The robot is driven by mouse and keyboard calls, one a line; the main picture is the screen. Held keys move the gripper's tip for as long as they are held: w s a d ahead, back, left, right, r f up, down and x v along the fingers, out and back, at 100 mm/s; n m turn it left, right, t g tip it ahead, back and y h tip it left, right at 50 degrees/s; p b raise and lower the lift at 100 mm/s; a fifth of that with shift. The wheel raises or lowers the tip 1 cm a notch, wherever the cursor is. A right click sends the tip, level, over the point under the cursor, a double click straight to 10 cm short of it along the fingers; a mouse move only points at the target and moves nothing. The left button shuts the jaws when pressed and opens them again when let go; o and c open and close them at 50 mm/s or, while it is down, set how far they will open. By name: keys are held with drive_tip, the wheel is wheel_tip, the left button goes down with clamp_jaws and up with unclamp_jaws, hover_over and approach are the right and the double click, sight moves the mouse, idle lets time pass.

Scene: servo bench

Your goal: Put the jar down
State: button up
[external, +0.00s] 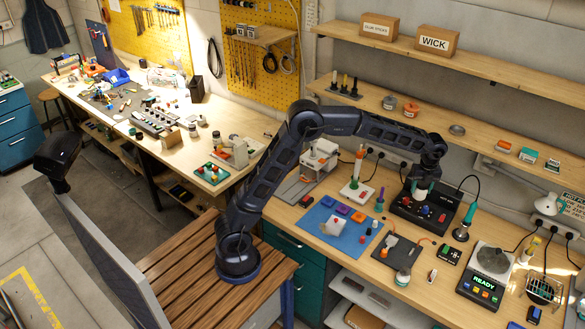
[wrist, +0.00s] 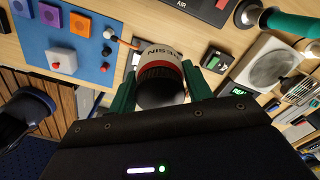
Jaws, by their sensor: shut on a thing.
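The jar (wrist: 160,83) has a black lid, a white label with upside-down letters, and a red band. In the wrist view it sits between the two green fingers of my gripper (wrist: 158,71), which are shut on its sides. In the external view my gripper (external: 424,184) is raised above the right-hand bench, in front of the black hot-air station. The jar shows there only as a small pale patch, partly hidden by the fingers. The jar's underside and the bench directly behind it are hidden in the wrist view.
A blue mat (external: 333,236) with coloured blocks lies left on the bench (external: 290,212).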

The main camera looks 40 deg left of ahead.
drive_tip(key=w+d+f+m, duration=0.1)
drive_tip(key=d+f+m, duration=0.15)
drive_tip(key=d, duration=0.65)
wheel_tip(320, 180, down, 20)
drive_tip(key=shift+w+a+r, duration=0.15)
drive_tip(key=o, duration=1.1)
drive_tip(key=shift+o, duration=0.3)
